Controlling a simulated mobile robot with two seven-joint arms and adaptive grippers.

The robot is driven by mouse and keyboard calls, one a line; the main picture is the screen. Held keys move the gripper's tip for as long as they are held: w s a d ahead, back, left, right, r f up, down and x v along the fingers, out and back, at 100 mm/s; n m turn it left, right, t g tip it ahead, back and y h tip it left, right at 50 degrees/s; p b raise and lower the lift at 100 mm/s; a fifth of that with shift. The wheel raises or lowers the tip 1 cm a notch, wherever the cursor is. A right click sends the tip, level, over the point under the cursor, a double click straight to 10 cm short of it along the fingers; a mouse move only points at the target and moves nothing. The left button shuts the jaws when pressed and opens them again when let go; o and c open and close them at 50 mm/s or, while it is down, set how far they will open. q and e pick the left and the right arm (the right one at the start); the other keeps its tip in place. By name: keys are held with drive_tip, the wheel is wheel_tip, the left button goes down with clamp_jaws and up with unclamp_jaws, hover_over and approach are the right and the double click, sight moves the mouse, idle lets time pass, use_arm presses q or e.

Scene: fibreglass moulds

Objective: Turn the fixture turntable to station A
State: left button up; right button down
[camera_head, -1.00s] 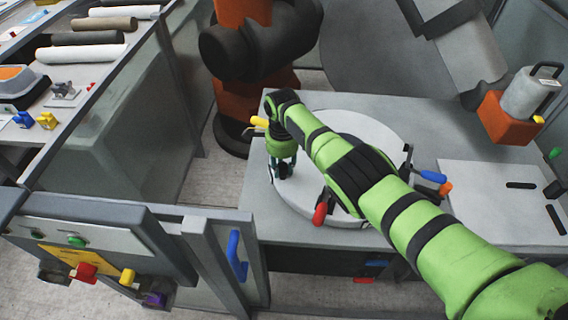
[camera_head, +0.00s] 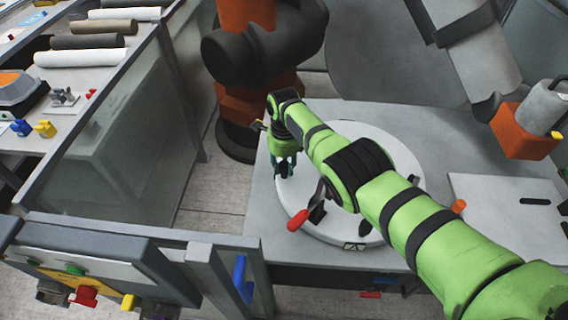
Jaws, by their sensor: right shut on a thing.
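The fixture turntable (camera_head: 398,150) is a pale round disc on the grey workbench (camera_head: 440,130), partly hidden by my green right arm. My right gripper (camera_head: 285,170) points down at the disc's left side and is shut on a dark peg, mostly hidden by the fingers. A clamp with a red handle (camera_head: 298,220) is at the disc's front left. My left gripper is out of view.
An orange and black machine (camera_head: 258,60) stands behind the bench. A white panel (camera_head: 510,215) and an orange block (camera_head: 520,132) are at right. A railing with a blue handle (camera_head: 243,279) and a control box (camera_head: 95,265) stand at front left. Rolls lie on the left table.

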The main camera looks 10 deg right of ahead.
drive_tip(key=shift+w+r, duration=0.15)
drive_tip(key=c, duration=1.2)
unclamp_jaws()
drive_tip(key=shift+o, duration=1.3)
drive_tip(key=shift+w, duration=0.1)
wheel_tip(320, 180, up, 12)
